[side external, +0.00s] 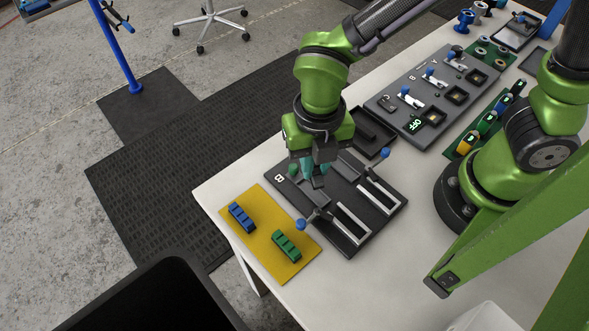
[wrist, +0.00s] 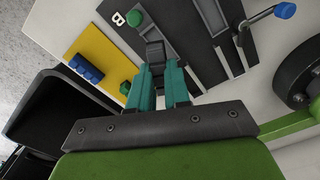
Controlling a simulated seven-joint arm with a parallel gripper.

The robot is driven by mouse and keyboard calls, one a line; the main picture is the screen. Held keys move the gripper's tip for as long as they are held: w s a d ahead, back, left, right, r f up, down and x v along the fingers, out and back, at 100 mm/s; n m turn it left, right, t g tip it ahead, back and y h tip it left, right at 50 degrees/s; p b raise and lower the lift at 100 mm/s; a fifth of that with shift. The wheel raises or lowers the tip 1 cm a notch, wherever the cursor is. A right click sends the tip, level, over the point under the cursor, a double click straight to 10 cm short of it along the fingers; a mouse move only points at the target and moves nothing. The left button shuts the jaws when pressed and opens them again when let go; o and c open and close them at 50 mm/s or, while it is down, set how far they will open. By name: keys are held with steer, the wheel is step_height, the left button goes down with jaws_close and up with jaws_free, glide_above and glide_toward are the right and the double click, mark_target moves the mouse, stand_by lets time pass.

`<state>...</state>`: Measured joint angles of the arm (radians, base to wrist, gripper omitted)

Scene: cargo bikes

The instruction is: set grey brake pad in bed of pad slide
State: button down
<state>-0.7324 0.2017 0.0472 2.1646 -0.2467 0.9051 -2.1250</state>
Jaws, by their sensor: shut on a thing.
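The grey brake pad (wrist: 154,54) is between the teal fingertips of my gripper (wrist: 163,80) in the wrist view. In the side view my gripper (side external: 314,174) is shut and points down over the back left part of the pad slide, and the pad is mostly hidden there. The pad slide (side external: 368,205) is a dark board marked B, with a green knob, pale rails and two blue-knobbed levers. It also shows in the wrist view (wrist: 190,30). The pad appears above the board; I cannot tell whether it touches it.
A yellow mat (side external: 262,262) beside the slide holds a blue pad (side external: 242,217) and a green pad (side external: 286,247). The lever knobs (side external: 301,225) (side external: 384,153) stand up near my gripper. A dark tray (side external: 372,135) and another fixture board (side external: 437,92) lie behind.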

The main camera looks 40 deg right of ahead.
steer(key=n, duration=0.5)
steer(key=shift+s+d+f, duration=0.1)
steer(key=shift+f, duration=0.1)
glide_above(313, 193)
steer(key=shift+f, duration=2.05)
steer(key=shift+f, duration=0.85)
steer(key=c, duration=1)
jaws_free()
